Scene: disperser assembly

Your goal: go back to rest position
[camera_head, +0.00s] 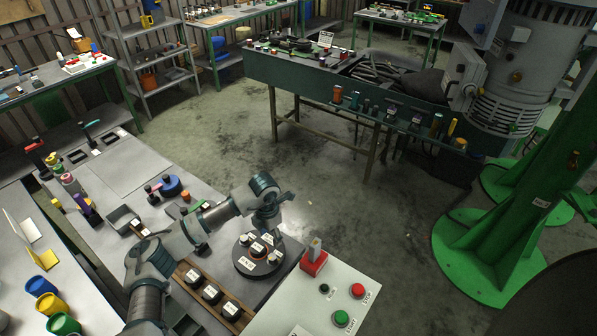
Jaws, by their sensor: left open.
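My left arm comes in from the bottom left and bends over the workbench (125,178). My left gripper (274,236) points down at the right edge of the bench, close above a dark round base (245,268) with small labelled parts on it. It is open, and I see nothing held in it. The fingertips are small and partly hidden, so I cannot tell whether they touch the parts. My right gripper is out of view.
A wooden rack with several black-lidded jars (211,294) lies beside my arm. A pale control panel (300,303) carries a green START button (341,317), a red STOP button (358,291) and a red block (314,263). The floor (340,215) beyond is clear.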

